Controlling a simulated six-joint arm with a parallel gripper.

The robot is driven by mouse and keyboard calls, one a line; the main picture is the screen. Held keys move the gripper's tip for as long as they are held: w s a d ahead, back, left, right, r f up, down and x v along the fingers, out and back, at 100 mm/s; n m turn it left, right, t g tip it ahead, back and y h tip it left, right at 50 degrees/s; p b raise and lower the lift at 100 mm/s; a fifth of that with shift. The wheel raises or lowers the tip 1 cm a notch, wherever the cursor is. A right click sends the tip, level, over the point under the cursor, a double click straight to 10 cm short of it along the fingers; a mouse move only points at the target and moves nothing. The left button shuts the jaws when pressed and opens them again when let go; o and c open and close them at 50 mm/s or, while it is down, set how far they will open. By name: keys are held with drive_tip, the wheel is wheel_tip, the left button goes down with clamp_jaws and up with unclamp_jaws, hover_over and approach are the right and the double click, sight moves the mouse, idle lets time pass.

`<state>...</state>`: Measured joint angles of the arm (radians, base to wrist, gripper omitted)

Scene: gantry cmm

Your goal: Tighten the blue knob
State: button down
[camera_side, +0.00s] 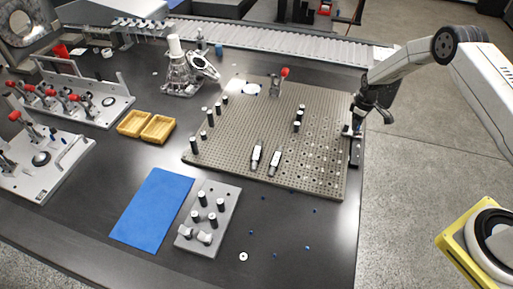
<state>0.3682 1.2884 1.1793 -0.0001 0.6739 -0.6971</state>
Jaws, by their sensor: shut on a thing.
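My gripper (354,129) points down at the right edge of the perforated grey plate (225,150). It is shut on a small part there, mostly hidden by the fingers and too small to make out. A dark narrow block (355,153) sits just in front of the gripper at the plate's edge. I cannot make out a blue knob at the gripper. A small blue cylinder (218,49) stands far off at the back of the table, well apart from the gripper.
Several black-and-silver posts and a red-handled clamp (280,78) stand on the plate. A blue mat (153,207), a grey block with posts (225,212) and yellow trays (157,128) lie left and in front. Small blue bits dot the clear front right.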

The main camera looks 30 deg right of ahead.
drive_tip(key=shift+m, duration=2.9)
drive_tip(key=shift+c, duration=1.8)
unclamp_jaws()
drive_tip(key=shift+r, duration=0.15)
drive_tip(key=shift+r, duration=3.8)
